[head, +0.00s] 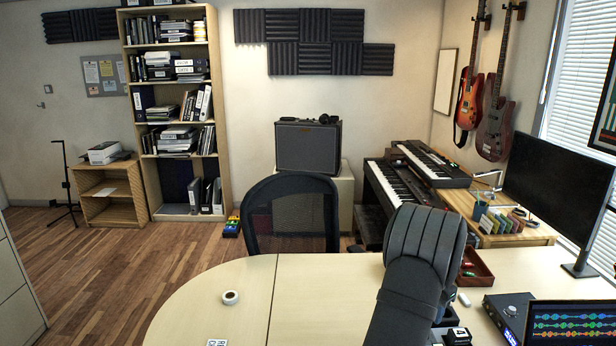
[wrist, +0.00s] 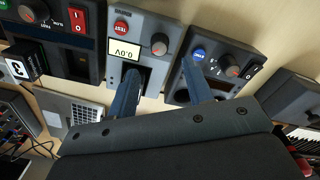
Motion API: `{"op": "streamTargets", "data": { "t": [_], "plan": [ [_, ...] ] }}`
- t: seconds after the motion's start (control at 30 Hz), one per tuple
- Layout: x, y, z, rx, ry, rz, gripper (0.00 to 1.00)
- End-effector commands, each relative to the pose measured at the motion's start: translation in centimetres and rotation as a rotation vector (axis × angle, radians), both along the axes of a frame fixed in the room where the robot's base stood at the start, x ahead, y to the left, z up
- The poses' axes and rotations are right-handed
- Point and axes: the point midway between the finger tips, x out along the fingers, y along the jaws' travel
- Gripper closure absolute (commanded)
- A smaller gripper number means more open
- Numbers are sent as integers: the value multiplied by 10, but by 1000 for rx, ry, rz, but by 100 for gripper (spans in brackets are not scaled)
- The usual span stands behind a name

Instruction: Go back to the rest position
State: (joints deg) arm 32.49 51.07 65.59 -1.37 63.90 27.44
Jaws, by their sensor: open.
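My gripper (wrist: 158,70) is seen in the wrist view, its two bluish fingers spread apart with nothing visibly held between them. The fingers reach over grey bench devices on the pale table. The right device (wrist: 222,62) has a blue button and a knob. I cannot tell whether the fingers touch either device. In the head view my dark arm rises over the table (head: 215,275) at the lower right, and the gripper itself cannot be made out there.
A red-brown tray (head: 475,268), a dark box (head: 510,312), a waveform screen (head: 570,323) and a monitor (head: 550,185) crowd the right. A black chair (head: 292,215) stands behind the table. A laptop (wrist: 72,118) shows in the wrist view.

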Motion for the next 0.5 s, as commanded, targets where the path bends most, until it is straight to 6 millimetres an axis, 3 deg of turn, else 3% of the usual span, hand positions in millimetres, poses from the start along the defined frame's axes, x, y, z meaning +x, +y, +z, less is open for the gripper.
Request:
{"op": "streamTargets", "data": {
  "t": [0.2, 0.5],
  "plan": [
    [-2, 0, -43, 2, 4, 0, 53],
    [-2, -1, -72, 1, 1, 0, 53]
  ]
}}
